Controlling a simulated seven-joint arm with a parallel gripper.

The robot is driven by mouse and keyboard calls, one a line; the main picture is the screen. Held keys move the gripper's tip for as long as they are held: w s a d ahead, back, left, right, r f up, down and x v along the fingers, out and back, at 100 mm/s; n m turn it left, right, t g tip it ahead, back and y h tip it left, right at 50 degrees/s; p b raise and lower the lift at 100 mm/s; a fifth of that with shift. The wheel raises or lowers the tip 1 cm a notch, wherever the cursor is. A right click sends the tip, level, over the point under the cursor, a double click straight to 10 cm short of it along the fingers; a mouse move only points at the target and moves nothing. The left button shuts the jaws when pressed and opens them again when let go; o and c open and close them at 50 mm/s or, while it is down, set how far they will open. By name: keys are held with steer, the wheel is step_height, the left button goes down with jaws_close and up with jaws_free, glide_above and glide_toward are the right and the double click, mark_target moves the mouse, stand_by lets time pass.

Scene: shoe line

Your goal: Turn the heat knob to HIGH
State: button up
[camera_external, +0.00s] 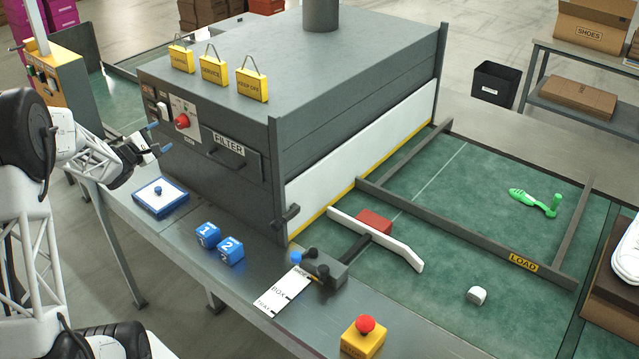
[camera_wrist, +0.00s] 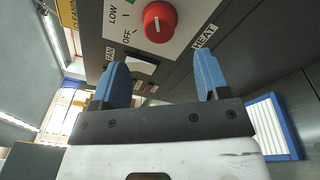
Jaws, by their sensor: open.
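The red heat knob (camera_external: 182,121) sits on a white label plate on the end face of the grey oven. In the wrist view the knob (camera_wrist: 160,22) is at the top centre, with a white line on its face. LOW and OFF print shows to its left and a HEAT label (camera_wrist: 205,36) to its right; I cannot read a HIGH mark. My gripper (camera_external: 159,137) is open and empty, its blue fingertips close to the panel and apart from the knob. In the wrist view the gripper (camera_wrist: 161,72) has its fingers spread below the knob.
A FILTER drawer (camera_external: 230,150) with a handle is right of the knob. A blue-framed tray (camera_external: 161,197) and numbered blue blocks (camera_external: 207,235) are on the bench below.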

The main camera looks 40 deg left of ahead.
mark_target(178, 125)
steer(key=shift+w, duration=0.15)
steer(key=shift+w+a, duration=0.15)
steer(key=shift+w, duration=1.1)
steer(key=shift+w+a, duration=0.2)
steer(key=shift+w, duration=1)
steer(key=shift+w+a, duration=0.15)
steer(key=shift+w, duration=1.1)
steer(key=c, duration=0.9)
steer(key=shift+n, duration=0.5)
steer(key=o, duration=0.9)
